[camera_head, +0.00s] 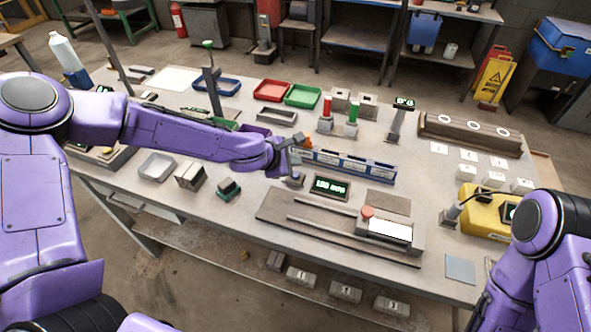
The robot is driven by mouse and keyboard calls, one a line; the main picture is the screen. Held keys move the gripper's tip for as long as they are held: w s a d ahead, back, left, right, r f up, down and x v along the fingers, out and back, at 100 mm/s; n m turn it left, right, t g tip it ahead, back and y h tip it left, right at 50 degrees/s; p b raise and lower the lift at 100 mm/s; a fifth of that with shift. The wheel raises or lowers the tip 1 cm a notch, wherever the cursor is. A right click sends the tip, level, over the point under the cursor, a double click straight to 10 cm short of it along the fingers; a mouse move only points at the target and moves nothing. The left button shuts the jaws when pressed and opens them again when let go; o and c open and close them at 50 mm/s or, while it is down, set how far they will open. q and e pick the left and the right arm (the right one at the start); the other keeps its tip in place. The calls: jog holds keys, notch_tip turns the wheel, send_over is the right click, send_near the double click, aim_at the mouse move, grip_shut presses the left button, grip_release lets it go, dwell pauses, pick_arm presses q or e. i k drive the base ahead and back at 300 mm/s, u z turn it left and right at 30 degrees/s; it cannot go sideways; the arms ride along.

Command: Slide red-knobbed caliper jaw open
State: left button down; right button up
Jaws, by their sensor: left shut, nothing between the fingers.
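The caliper lies near the front edge of the table, on a long dark base plate (280,217) with two rails. Its red knob (367,212) stands at the left end of a grey block with a white face (390,231), towards the right end of the rails. A small display with green digits (330,187) stands just behind the rails; its digits are too small to read surely. My left gripper (294,169) is shut and empty, above the table left of the display and apart from the red knob. My right arm is at the lower right; its gripper is out of view.
A long blue-grey rack (345,165) stands behind the display. A yellow case (485,212) is at the right, and a flat grey plate (460,268) lies near the front right edge. Red (271,90) and green (302,96) trays lie farther back.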

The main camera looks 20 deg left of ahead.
aim_at(361, 227)
jog(key=k, duration=1)
